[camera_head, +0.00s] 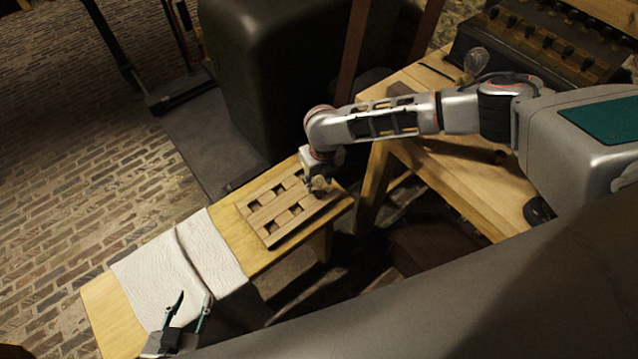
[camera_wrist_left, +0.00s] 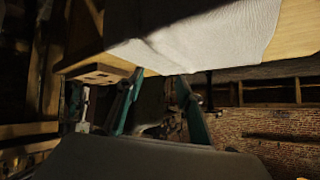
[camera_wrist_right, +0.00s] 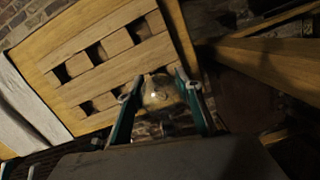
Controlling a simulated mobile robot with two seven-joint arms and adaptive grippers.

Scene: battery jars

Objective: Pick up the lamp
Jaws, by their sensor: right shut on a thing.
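A lamp with a clear, rounded glass bulb (camera_wrist_right: 157,92) sits between the fingers of my right gripper (camera_wrist_right: 160,98), which is shut on it. In the head view my right gripper (camera_head: 319,186) is at the right end of a wooden rack with square holes (camera_head: 257,217), and the lamp there is small and partly hidden. I cannot tell whether the lamp touches the rack. My left gripper (camera_head: 188,308) is open and empty beside the white cloth; its spread fingers also show in the left wrist view (camera_wrist_left: 158,100).
The rack and a white cloth (camera_head: 208,243) lie on a narrow wooden bench (camera_head: 110,308). Another glass bulb (camera_head: 476,61) stands on a wooden table (camera_head: 480,190) at the right, near a dark battery box (camera_head: 545,45). A dark green cabinet (camera_head: 275,75) stands behind the bench.

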